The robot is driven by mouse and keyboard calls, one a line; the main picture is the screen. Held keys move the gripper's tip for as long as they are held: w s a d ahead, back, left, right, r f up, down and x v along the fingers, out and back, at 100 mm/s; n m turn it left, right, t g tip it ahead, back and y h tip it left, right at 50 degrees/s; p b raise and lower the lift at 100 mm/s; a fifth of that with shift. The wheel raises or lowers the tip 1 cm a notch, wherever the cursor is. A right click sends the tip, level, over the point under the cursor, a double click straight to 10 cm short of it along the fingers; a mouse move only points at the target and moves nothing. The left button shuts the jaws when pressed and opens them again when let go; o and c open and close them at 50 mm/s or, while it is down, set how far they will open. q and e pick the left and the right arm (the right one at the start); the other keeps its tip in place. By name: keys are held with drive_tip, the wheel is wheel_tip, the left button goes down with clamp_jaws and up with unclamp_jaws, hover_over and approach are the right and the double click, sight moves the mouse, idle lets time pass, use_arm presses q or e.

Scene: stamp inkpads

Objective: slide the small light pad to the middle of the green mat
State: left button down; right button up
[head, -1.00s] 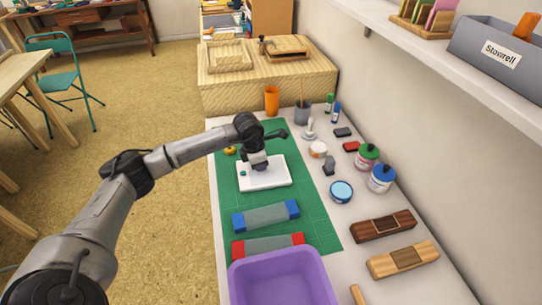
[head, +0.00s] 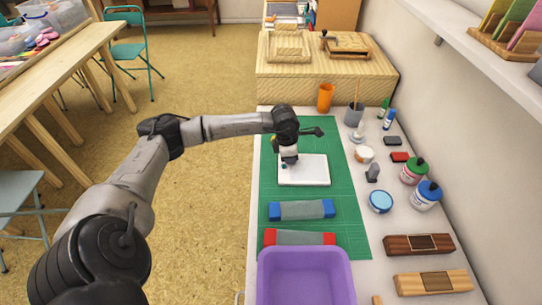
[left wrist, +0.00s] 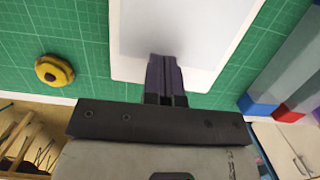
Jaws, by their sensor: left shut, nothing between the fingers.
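The small light pad, a white rounded slab (head: 312,172), lies on the upper part of the green mat (head: 345,225); it also shows in the left wrist view (left wrist: 190,25). My left gripper (head: 290,162) is shut and empty, pointing down at the pad's left part. In the left wrist view its closed fingertips (left wrist: 162,58) overlap the pad's near edge, with a soft shadow on the pad. I cannot tell whether they touch it. My right gripper is not in view.
A blue-ended grey block (head: 302,210) and a red-ended one (head: 300,238) lie below the pad. A purple bin (head: 305,282) stands at the front. A yellow round object (left wrist: 55,70) sits on the mat beside my gripper. Jars and bottles line the right side.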

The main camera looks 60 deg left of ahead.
use_arm(q)
drive_tip(key=s+a, duration=0.1)
drive_tip(key=s, duration=0.1)
drive_tip(key=s+a, duration=0.1)
drive_tip(key=s, duration=0.1)
drive_tip(key=s+a+p, duration=0.1)
drive_tip(key=s, duration=0.2)
drive_tip(key=shift+a, duration=0.15)
